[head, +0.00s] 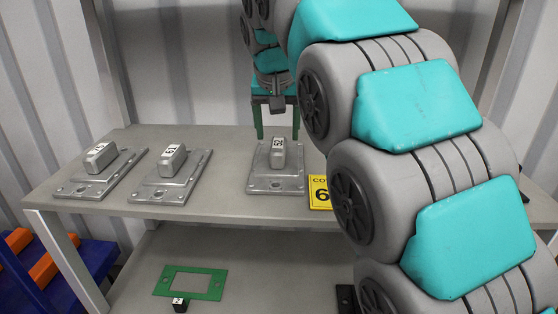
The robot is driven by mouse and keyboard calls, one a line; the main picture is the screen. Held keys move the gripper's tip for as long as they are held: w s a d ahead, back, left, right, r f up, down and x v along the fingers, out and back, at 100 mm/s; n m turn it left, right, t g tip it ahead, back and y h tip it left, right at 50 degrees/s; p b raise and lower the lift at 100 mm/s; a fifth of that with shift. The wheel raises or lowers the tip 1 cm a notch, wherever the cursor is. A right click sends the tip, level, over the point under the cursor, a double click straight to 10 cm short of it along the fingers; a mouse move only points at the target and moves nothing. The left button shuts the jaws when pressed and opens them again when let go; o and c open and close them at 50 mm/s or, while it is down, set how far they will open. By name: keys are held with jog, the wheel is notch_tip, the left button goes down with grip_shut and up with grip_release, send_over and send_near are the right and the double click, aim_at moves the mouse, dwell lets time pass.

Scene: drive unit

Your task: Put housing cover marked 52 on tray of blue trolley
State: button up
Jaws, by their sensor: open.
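Three grey metal housing covers with raised, labelled handles lie in a row on the upper shelf: left (98,174), middle (172,178) and right (276,177). My gripper (277,136) points down with two green fingers, open and empty. In the picture its fingertips lie to either side of the right cover's handle top; I cannot tell their exact depth or height.
A yellow sign (320,193) stands right of the right cover, partly hidden by my arm. The lower shelf (250,260) holds a green frame plate (190,283) and a small black block (180,304). A blue structure with orange bars (45,268) is at lower left.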

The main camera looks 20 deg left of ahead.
aim_at(278, 144)
jog(key=shift+x, duration=2.4)
jog(key=shift+d+f, duration=0.1)
jog(key=shift+f, duration=0.15)
jog(key=shift+s, duration=0.1)
jog(key=shift+c, duration=0.2)
grip_shut()
